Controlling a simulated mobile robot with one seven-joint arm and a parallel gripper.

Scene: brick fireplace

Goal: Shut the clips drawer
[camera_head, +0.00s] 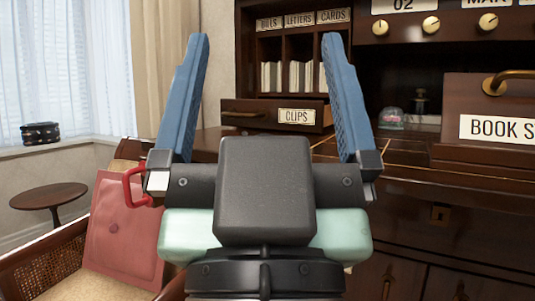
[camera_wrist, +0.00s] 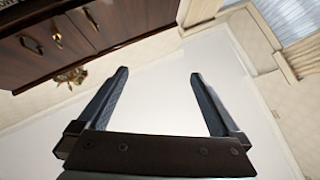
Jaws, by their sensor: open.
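The clips drawer (camera_head: 245,114) is a small dark wooden drawer with a white "CLIPS" label and a metal pull at its left. It sits below the letter compartments of the desk in the head view and its front juts forward, so it looks open. My gripper (camera_head: 265,95) is in front of it, open, with two blue fingers spread wide and nothing between them. The fingers appear nearer the camera than the drawer and apart from it. In the wrist view my open gripper (camera_wrist: 158,88) points at a pale wall; the drawer does not show there.
Compartments (camera_head: 300,75) labelled bills, letters and cards hold envelopes above the drawer. A wooden box (camera_head: 490,100) labelled "BOOK S..." stands at right on the desk. A small glass-domed item (camera_head: 391,118) sits between. A cane chair (camera_head: 45,262) with a red cushion (camera_head: 118,232) and a round table (camera_head: 48,196) are at left.

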